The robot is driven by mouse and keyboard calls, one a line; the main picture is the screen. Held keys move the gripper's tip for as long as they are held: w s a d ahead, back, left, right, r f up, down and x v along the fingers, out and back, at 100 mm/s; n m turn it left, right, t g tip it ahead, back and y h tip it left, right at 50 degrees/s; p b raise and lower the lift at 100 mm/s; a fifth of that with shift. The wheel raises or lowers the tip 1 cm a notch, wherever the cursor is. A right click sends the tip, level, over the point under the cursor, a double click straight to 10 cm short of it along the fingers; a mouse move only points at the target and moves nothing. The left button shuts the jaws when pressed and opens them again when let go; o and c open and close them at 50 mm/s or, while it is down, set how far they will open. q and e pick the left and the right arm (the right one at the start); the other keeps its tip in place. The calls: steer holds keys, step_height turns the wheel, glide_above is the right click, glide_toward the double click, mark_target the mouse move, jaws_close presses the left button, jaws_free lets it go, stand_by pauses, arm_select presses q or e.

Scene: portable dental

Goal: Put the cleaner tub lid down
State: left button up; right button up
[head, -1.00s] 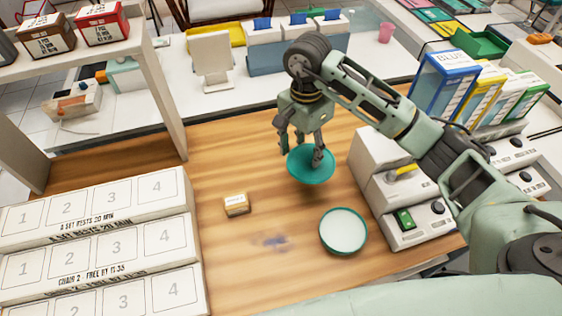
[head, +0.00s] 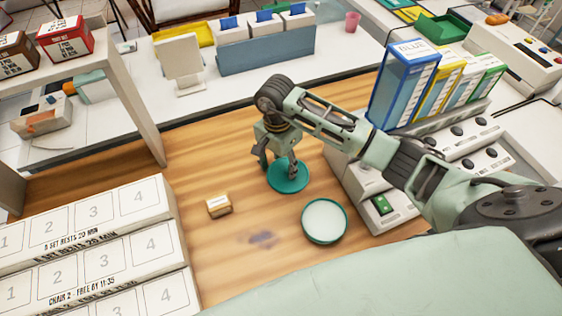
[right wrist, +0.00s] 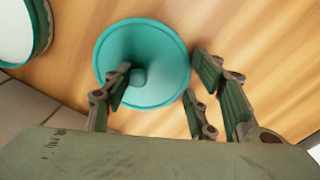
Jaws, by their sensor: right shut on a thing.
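The teal cleaner tub lid (head: 290,187) is a round disc, low over the wooden counter or on it; I cannot tell if it touches. My right gripper (head: 278,170) is above it, pointing down and shut on the lid. In the right wrist view the lid (right wrist: 155,40) shows its round knob, with one finger over the knob and the other fingers at the rim's right side. The open cleaner tub (head: 324,221), teal-rimmed with a pale inside, stands just nearer and right of the lid. My left gripper is not in view.
A small tan-and-white box (head: 219,206) lies left of the lid. Numbered white boxes (head: 100,240) fill the left front. White devices with knobs (head: 385,205) and coloured binders (head: 402,85) stand right. Bare wood (head: 215,160) lies left of the lid.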

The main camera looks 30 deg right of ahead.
mark_target(279, 167)
steer(key=shift+f, duration=0.15)
steer(key=o, duration=0.8)
steer(key=shift+o, duration=0.2)
steer(key=shift+r, duration=0.25)
steer(key=shift+w+r, duration=0.15)
steer(key=shift+r, duration=0.2)
step_height(279, 167, up, 11)
steer(key=b, duration=0.2)
steer(key=shift+w+a+b, duration=0.15)
steer(key=shift+w+b, duration=0.1)
steer(key=shift+b, duration=0.05)
